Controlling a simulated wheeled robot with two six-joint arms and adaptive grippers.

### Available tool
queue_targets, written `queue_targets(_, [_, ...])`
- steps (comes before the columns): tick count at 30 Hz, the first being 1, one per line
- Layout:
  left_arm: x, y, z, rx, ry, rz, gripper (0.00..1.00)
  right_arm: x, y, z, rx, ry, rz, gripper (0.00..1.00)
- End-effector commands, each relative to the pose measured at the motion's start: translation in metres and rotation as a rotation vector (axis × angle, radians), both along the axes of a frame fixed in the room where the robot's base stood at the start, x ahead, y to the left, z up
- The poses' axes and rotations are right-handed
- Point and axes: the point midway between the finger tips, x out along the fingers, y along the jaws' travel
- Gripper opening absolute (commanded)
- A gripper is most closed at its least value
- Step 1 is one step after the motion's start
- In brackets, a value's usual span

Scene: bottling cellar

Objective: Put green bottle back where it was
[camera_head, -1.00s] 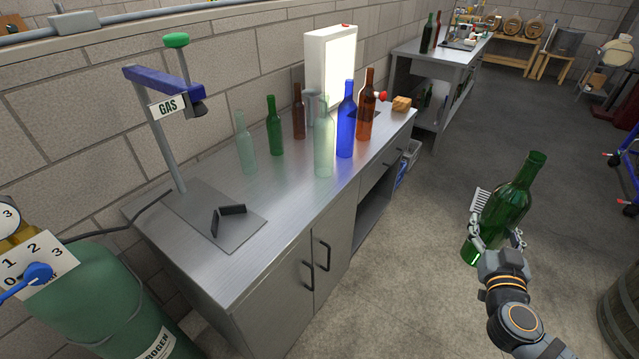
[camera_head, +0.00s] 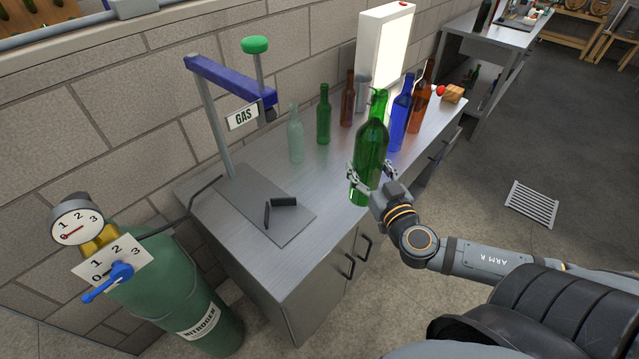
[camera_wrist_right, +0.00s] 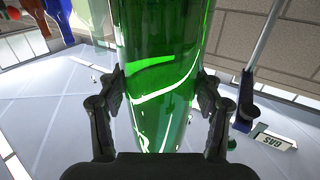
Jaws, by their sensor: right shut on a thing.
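My right gripper (camera_head: 375,184) is shut on a large green bottle (camera_head: 371,150) and holds it upright at the front edge of the steel counter (camera_head: 258,163). In the right wrist view the green bottle (camera_wrist_right: 158,70) fills the middle between my two fingers (camera_wrist_right: 160,105). Whether its base touches the counter cannot be told. A smaller green bottle (camera_head: 323,115) stands farther back on the counter. My left gripper is not in view.
A pale bottle (camera_head: 295,136), brown bottles (camera_head: 348,100) and a blue bottle (camera_head: 400,113) stand on the counter near a light box (camera_head: 386,48). The gas stand (camera_head: 215,120) and a black angled piece (camera_head: 279,205) are at left. The nitrogen cylinder (camera_head: 180,310) stands beside the counter.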

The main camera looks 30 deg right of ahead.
Motion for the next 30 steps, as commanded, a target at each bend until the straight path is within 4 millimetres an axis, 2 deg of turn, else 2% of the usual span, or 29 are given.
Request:
queue_targets(5, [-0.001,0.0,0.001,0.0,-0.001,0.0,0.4,0.0,0.002,0.003,-0.002,-0.005,0.004,0.02])
queue_targets(8, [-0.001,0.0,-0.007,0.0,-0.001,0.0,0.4,0.005,0.0,-0.002,-0.001,-0.007,0.003,0.02])
queue_targets(11, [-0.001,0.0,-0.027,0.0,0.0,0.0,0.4,0.02,-0.006,-0.014,-0.001,-0.011,0.002,0.02])
queue_targets(17, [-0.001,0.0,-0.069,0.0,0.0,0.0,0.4,0.064,-0.021,-0.036,0.005,-0.014,0.0,0.02])
queue_targets(21, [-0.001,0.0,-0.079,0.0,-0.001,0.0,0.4,0.093,-0.031,-0.049,0.011,-0.01,-0.001,0.02])
queue_targets(27, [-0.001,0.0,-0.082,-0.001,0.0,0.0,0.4,0.118,-0.038,-0.077,0.006,-0.008,0.004,0.02])
queue_targets(30, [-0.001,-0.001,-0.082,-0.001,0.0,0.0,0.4,0.125,-0.041,-0.085,0.001,-0.007,0.004,0.02])
